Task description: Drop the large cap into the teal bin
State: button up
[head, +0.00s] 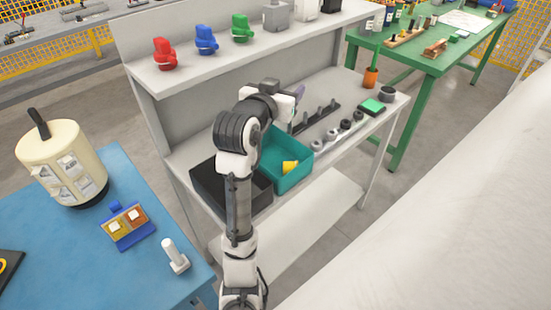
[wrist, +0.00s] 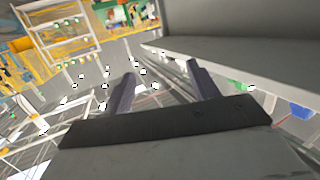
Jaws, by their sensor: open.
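The teal bin (head: 294,181) stands on the grey workbench, right of my arm. I cannot tell whether this piece is the large cap, and no other thing is clearly the large cap. My gripper (head: 298,92) is raised above and behind the bin, near the shelf. In the wrist view my gripper (wrist: 160,72) has its two fingers wide apart with nothing between them.
A black bin (head: 212,190) sits left of the teal bin, partly behind my arm. The upper shelf (head: 205,75) carries red, blue and green parts. Several round parts (head: 333,135) line the bench to the right. A blue table (head: 60,240) stands at left.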

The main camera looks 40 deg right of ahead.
notch_tip(320, 180, up, 7)
jog(key=shift+r, duration=0.15)
dwell(0.6)
